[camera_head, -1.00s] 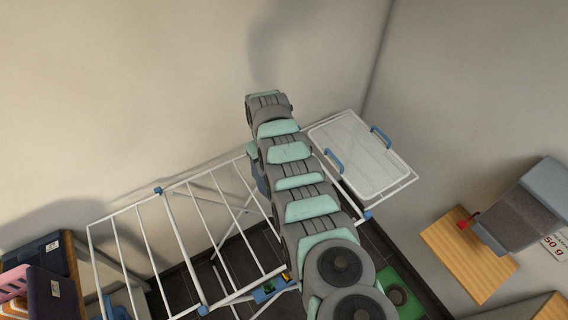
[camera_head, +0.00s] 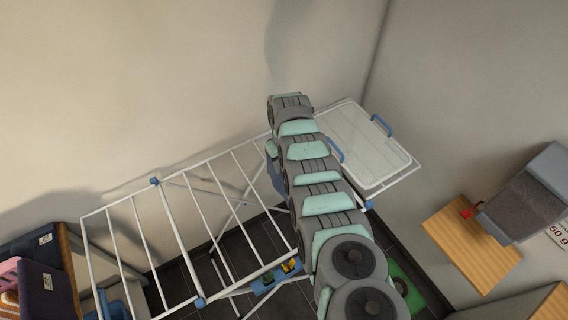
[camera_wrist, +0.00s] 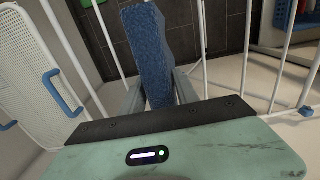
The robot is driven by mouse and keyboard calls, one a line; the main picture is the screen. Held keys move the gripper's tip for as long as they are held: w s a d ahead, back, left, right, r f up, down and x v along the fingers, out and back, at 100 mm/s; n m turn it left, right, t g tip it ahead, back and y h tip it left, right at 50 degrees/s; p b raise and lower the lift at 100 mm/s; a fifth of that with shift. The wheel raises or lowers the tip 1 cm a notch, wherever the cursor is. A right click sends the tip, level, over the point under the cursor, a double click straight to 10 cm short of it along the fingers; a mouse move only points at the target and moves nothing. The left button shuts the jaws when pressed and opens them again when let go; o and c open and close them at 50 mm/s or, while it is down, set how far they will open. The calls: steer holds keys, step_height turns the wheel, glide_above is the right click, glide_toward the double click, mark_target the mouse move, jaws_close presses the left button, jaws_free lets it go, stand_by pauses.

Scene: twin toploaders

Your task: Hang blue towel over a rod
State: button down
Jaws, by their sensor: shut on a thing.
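The blue towel (camera_wrist: 151,55) is in my gripper (camera_wrist: 160,92), folded into a thick upright strip that rises between the fingers in the wrist view. My gripper is shut on its lower part. In the head view my arm hides the gripper; a small dark blue patch (camera_head: 274,166) at the arm's left side may be the towel. The white drying rack (camera_head: 178,242) spans the middle of the head view, with several parallel rods. White rods (camera_wrist: 247,50) also stand beside and behind the towel in the wrist view. I cannot tell whether the towel touches any rod.
A white basket (camera_head: 350,135) with blue handles lies on the rack's right end; its mesh side (camera_wrist: 25,75) is at left in the wrist view. A wooden shelf (camera_head: 468,240) juts from the right wall. Dark boxes (camera_head: 45,290) stand at lower left.

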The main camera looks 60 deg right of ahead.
step_height(320, 180, down, 17)
steer(key=b, duration=1.5)
steer(key=shift+r, duration=0.15)
steer(key=c, duration=0.8)
jaws_free()
steer(key=shift+c, duration=0.2)
step_height(320, 180, up, 4)
steer(key=p, duration=0.2)
steer(key=shift+p, duration=0.35)
steer(key=shift+r+b, duration=0.35)
steer(key=shift+r, duration=3.1)
